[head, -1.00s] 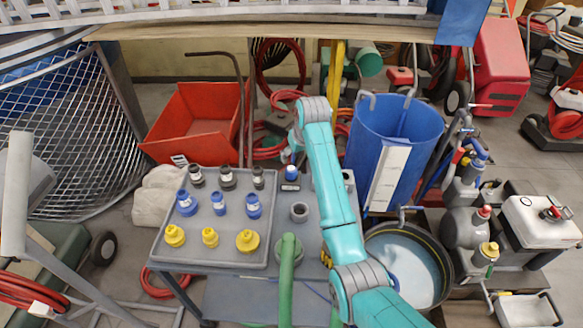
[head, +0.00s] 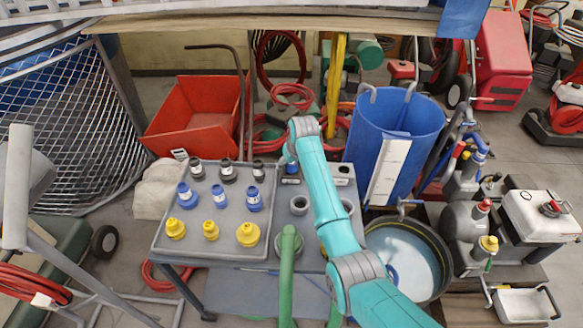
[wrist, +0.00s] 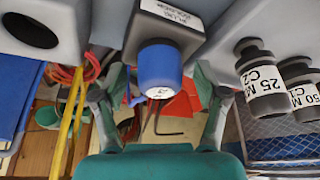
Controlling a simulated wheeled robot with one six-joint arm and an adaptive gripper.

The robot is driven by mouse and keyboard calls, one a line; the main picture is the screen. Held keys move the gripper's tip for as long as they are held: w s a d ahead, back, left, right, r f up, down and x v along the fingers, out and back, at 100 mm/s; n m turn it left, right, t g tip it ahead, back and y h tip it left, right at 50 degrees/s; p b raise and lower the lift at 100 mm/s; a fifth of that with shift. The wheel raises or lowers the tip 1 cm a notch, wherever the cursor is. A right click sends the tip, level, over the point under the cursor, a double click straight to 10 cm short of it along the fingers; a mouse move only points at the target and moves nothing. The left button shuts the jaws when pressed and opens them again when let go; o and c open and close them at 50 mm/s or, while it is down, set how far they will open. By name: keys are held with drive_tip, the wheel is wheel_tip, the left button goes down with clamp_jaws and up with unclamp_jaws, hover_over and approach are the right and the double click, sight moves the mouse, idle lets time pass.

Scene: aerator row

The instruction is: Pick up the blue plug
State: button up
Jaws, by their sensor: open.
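The blue plug (wrist: 160,68) sits in a grey holder block (wrist: 172,18) with a label, seen upside down in the wrist view. In the head view my arm mostly hides the plug on the cart top, right of the bottle tray. My gripper (wrist: 157,92) is open, with one finger on each side of the plug in the wrist view. I cannot tell whether the fingers touch it. In the head view my gripper (head: 289,160) is low over that spot, and its fingers are mostly hidden.
A grey tray (head: 168,240) left of my gripper holds black, blue (head: 219,193) and yellow bottles in rows. Dark bottles (wrist: 262,75) are close beside my gripper in the wrist view. Empty round sockets (head: 299,205) and a green hose (head: 287,270) are nearby.

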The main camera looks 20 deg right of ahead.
drive_tip(key=c, duration=1.3)
